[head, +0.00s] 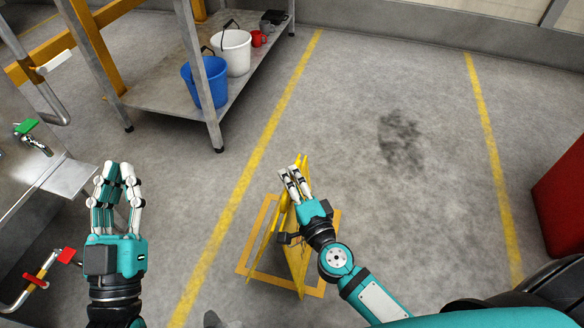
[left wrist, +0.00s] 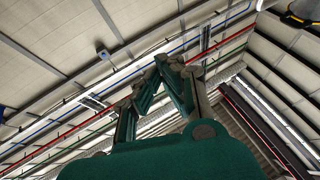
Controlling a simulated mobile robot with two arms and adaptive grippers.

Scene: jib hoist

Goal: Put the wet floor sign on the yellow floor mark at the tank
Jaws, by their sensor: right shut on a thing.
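The wet floor sign (head: 296,262) is a yellow folding A-frame, seen from above with its panels slightly spread and upright. My right gripper (head: 292,183) is shut on its top edge. The yellow floor mark (head: 318,291) is a square outline under the sign. The sign's lower ends overlap the near side of the outline in the head view. I cannot tell whether they touch the floor. My left gripper (head: 118,168) is empty, pointing up at the left, away from the sign. Its fingertips meet in the left wrist view (left wrist: 168,62).
A metal shelf (head: 155,95) at the upper left holds a blue bucket (head: 206,83), a white bucket (head: 233,52) and a red mug (head: 258,39). Pipework with a red valve (head: 68,256) is at the left. A dark stain (head: 400,140) marks open floor. A red box (head: 565,200) stands at the right.

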